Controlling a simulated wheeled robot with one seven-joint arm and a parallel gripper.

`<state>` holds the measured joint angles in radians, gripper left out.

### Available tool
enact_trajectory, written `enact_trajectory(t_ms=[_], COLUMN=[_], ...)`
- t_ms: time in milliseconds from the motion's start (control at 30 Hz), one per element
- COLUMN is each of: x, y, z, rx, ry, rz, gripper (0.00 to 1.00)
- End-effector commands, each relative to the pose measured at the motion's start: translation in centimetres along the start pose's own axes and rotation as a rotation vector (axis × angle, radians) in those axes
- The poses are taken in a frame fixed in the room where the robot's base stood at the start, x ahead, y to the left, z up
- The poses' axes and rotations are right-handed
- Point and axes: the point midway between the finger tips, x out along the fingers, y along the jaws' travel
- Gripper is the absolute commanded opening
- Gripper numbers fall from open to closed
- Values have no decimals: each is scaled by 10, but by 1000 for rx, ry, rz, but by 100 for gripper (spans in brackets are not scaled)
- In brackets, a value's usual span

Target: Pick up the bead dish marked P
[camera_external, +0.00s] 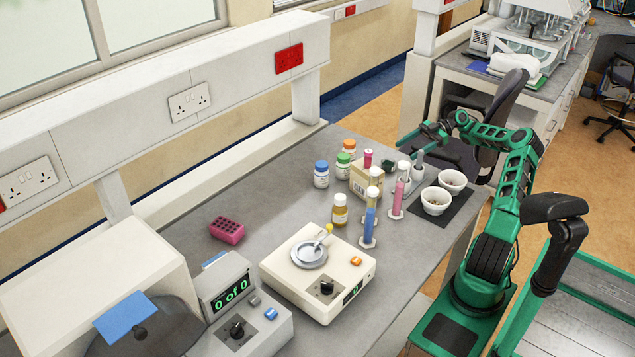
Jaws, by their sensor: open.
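Two white bowls stand side by side on a dark mat (459,205) at the right end of the grey bench. The nearer bowl (437,208) has something small and brownish inside, and the farther bowl (453,186) also holds small contents. No letter P is readable on either, so I cannot tell which is the dish marked P. My gripper (408,138) is open and empty, raised beyond and to the left of the bowls and apart from both. My green arm reaches over from the right, and its fingers are small in this view.
Cylinders with blue (369,223) and pink (398,196) liquid stand left of the bowls. Behind them are capped bottles (321,174) and a box (360,183). A balance (318,272) and a counter device (240,310) stand nearer. Clear bench lies around the pink rack (227,230).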

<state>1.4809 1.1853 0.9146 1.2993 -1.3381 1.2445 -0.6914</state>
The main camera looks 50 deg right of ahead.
Motion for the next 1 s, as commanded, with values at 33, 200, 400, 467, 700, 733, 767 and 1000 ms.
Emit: enact_trajectory(t_ms=[33,200,400,467,700,733,767,1000], x=[3,21,48,53,71,75,80,107], y=[0,-1,0,0,-1,-1,-1,-1], z=[3,4,5,5,5,4,4,4], rx=[0,-1,1,1,1,1,0,0], ry=[-1,-2,-1,-2,-1,-1,-1,-1], rz=[-2,-7,-4,-3,-3,-3,-4,-2], gripper=[68,68,68,68,68,68,68,68])
